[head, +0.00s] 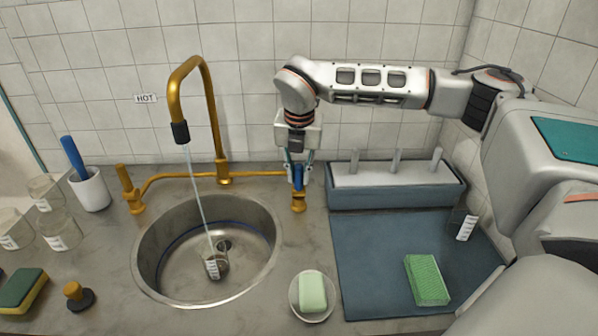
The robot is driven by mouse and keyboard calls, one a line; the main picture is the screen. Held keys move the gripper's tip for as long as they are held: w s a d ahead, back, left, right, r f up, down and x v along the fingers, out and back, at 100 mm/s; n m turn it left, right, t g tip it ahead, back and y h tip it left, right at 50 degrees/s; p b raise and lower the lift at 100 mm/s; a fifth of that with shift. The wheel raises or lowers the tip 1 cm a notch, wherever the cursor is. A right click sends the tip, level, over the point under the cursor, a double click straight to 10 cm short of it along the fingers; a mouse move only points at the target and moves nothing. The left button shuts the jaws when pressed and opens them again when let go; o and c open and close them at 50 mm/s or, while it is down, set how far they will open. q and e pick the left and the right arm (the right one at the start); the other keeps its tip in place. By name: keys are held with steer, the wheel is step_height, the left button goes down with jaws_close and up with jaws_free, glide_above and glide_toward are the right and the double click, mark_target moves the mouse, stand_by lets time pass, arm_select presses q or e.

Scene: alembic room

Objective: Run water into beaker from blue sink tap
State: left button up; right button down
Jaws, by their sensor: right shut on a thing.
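The brass sink tap (208,118) has a dark nozzle, and a thin stream of water (198,195) runs down from it. A small clear beaker (222,265) with a white label stands in the round steel sink (262,262), near the drain. The stream comes down at the beaker's mouth; its water level is too small to tell. My right gripper (298,176) is shut on the blue tap handle (298,186) behind the sink's right side. Its fingers partly hide the handle. My left gripper is not in view.
The other tap handle (126,182) stands left, with a HOT label (146,98) on the wall. Several beakers (62,232) and a white cup (91,190) stand left. A soap dish (295,298), blue mat (375,270), green sponge (427,280) and pegged rack (395,192) are right.

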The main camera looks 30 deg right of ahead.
steer(key=c, duration=2)
jaws_free()
steer(key=shift+w+d+r, duration=0.1)
steer(key=shift+o, duration=0.5)
steer(key=v, duration=1.2)
